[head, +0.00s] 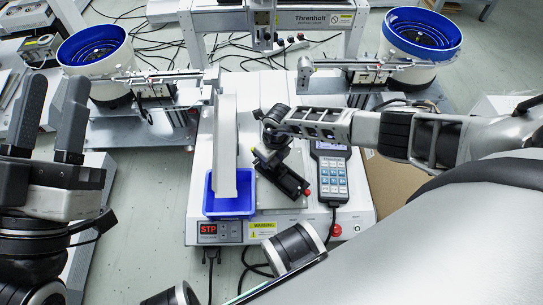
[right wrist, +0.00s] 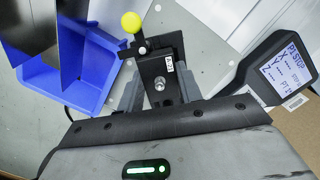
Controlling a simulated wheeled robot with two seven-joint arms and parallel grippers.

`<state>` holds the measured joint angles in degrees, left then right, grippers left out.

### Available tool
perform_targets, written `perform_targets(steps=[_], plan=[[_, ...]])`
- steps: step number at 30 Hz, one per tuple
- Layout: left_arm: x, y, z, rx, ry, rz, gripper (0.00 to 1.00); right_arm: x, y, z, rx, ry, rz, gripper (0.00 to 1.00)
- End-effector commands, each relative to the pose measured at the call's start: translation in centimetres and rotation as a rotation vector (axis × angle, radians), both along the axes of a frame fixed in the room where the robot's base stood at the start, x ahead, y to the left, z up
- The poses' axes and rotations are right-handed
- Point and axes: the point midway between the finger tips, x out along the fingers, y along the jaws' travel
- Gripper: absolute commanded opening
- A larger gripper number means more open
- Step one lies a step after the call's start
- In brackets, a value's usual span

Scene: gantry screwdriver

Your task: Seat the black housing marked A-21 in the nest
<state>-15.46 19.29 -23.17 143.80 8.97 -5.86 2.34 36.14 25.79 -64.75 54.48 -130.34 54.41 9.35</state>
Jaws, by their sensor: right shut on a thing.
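The black housing (right wrist: 157,66) has a white A-21 label and a round metal part on its face. My right gripper (right wrist: 160,92) is shut on it, with a grey finger on each side. In the head view my right gripper (head: 270,150) points down over a black fixture (head: 284,178) on the white machine base, which I take for the nest. I cannot tell whether the housing touches or sits in it. A yellow ball knob (right wrist: 131,22) stands close beside the housing. My left gripper (head: 52,125) is open and empty at the far left, fingers up.
A blue bin (head: 231,207) under a grey chute (head: 224,145) stands left of the fixture. A keypad pendant (head: 332,175) lies close on the right. A red knob (head: 307,192) is at the fixture's front end. Two blue bowl feeders (head: 93,48) (head: 421,32) stand behind.

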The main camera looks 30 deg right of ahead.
Motion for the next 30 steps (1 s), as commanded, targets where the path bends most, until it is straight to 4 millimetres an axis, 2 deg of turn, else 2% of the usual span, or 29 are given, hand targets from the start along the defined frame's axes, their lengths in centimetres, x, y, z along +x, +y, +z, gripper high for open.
perform_targets(steps=[27,28,30], plan=[[0.0,0.0,-0.9,-0.001,-0.001,0.0,0.36,0.0,0.0,-1.0,0.0,0.0,0.001,0.0],[0.0,0.0,-0.8,-0.001,-0.001,0.0,0.36,0.0,0.0,-0.9,0.0,-0.001,0.001,0.44],[0.0,0.0,-0.8,-0.001,-0.001,0.0,0.36,0.0,0.0,-0.9,0.0,0.0,0.001,0.61]])
